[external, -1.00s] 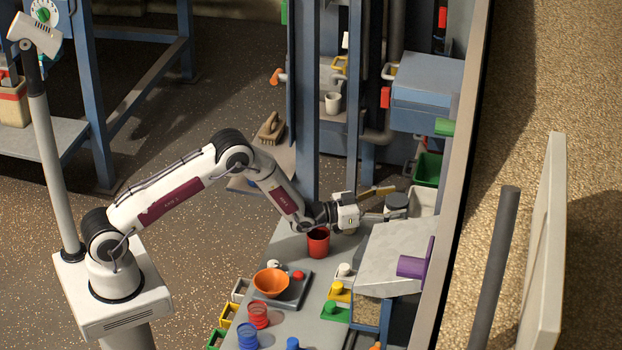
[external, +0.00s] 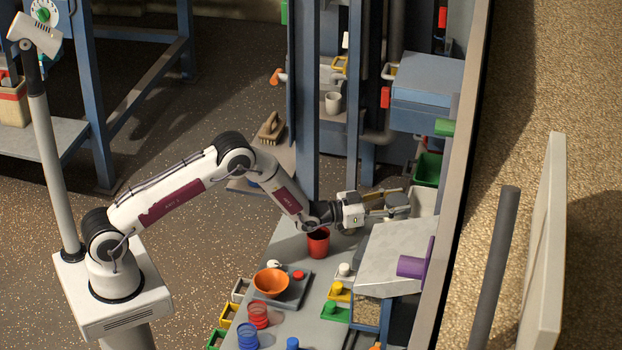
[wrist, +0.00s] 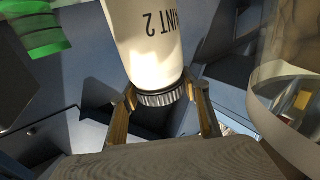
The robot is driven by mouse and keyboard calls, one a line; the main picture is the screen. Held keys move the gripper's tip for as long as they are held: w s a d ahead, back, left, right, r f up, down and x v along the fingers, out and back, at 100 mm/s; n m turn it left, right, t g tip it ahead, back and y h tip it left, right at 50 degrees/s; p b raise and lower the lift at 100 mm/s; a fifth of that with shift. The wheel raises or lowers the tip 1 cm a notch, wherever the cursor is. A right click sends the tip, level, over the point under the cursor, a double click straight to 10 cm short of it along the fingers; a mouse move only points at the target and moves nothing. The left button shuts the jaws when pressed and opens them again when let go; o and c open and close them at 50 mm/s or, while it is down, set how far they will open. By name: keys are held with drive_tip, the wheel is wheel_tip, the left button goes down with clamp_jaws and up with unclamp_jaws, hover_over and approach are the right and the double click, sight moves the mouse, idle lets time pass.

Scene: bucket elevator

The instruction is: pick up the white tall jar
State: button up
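The white tall jar (wrist: 145,45) fills the upper middle of the wrist view, with dark print ending in "NT 2" upside down and a dark ribbed cap (wrist: 162,97). My gripper (wrist: 160,92) has its two fingers apart, one on each side of the cap. The fingertips look very close to it; I cannot tell if they touch. In the external view my gripper (external: 396,202) reaches right above the grey sloped plate, around the jar's grey top (external: 399,199). Most of the jar is hidden there.
A red cup (external: 318,243) stands under the wrist. A clear rounded vessel (wrist: 290,105) and a green cylinder (wrist: 35,30) flank the jar. Blue posts rise behind.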

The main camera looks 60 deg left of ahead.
clamp_jaws()
drive_tip(key=shift+r, duration=0.15)
drive_tip(key=shift+r, duration=5)
